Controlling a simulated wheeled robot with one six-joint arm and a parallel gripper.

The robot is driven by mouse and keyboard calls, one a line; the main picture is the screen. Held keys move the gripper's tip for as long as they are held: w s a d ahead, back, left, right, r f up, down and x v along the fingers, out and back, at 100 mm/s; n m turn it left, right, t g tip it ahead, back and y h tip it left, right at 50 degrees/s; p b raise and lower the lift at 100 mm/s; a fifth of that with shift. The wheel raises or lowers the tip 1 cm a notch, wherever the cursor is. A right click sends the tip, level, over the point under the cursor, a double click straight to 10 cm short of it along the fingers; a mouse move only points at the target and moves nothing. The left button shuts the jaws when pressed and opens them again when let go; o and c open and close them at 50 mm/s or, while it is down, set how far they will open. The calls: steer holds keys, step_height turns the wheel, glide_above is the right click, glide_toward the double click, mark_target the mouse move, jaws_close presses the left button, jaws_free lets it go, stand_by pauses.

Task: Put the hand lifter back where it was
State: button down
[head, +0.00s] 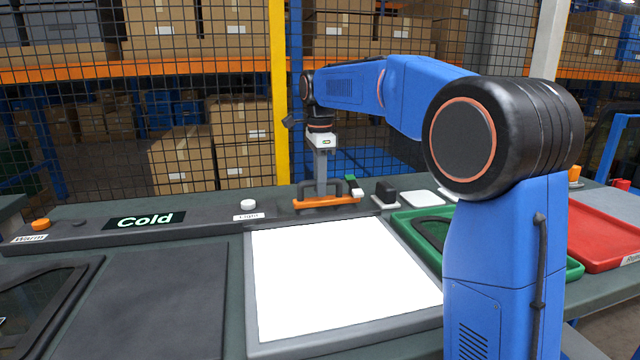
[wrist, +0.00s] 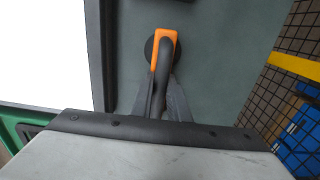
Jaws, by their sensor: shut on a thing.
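The hand lifter (head: 312,204) has an orange body and a dark handle. It is behind the light panel's far edge in the head view. In the wrist view the lifter (wrist: 165,38) shows its orange end, with a round dark pad under it. My gripper (head: 323,184) points down and is shut on the lifter's handle; the gripper (wrist: 161,95) also shows in the wrist view, its fingers on both sides of the handle. The lifter is at or just above the bench surface; I cannot tell whether it touches.
The lit white panel (head: 335,280) lies in front. A green tray (head: 408,222) and a red tray (head: 605,235) are on the right. A black block (head: 384,191) and a white pad (head: 422,198) stand near the lifter. A mesh fence (head: 225,110) rises behind the bench.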

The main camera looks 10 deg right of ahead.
steer(key=c, duration=1.7)
jaws_free()
steer(key=shift+r, duration=6.15)
